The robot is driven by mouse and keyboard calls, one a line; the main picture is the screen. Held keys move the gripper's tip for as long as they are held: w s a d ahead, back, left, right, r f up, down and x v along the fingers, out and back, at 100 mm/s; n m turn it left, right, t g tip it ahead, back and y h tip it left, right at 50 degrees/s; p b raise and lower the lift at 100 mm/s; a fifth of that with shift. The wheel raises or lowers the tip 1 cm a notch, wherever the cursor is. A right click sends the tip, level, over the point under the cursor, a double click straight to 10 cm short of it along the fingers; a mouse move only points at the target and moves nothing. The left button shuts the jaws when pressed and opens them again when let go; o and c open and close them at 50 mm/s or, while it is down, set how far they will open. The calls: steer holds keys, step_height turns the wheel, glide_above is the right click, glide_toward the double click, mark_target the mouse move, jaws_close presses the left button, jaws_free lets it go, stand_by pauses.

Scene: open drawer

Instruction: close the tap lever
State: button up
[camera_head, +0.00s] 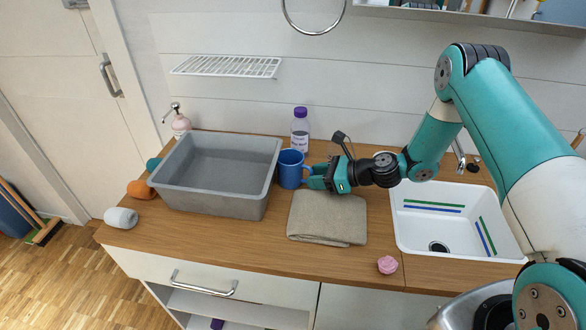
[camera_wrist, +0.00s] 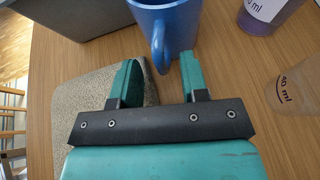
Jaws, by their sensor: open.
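The tap (camera_head: 459,152) shows as a small piece of metal at the back edge of the white sink (camera_head: 412,222), partly hidden by my arm. Its lever cannot be made out clearly. My gripper (camera_head: 312,177) is far left of the tap, low over the counter beside the blue mug (camera_head: 290,168). In the wrist view, the fingers of my gripper (camera_wrist: 160,78) are apart with nothing held between them. The handle of the mug (camera_wrist: 177,22) lies just ahead of the gap. I cannot tell whether the fingers touch it. The tap is not in the wrist view.
A grey basin (camera_head: 212,198) stands left of the mug. A pink item (camera_head: 387,265) lies near the front edge. A wire shelf (camera_head: 226,66) hangs on the wall.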

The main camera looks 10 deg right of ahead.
jaws_close()
steer(key=shift+r, duration=0.1)
stand_by(0.4)
steer(key=shift+d+r+b, duration=0.15)
steer(key=shift+r+b, duration=0.1)
steer(key=shift+b, duration=0.25)
step_height(320, 180, up, 6)
steer(key=b, duration=0.1)
steer(key=s+d+b, duration=0.2)
steer(key=s+d, duration=0.1)
steer(key=d, duration=0.6)
steer(key=s+d+b, duration=0.2)
steer(key=s+d, duration=0.2)
steer(key=d, duration=0.5)
steer(key=shift+s+r, duration=0.15)
steer(key=shift+s, duration=0.1)
stand_by(2.4)
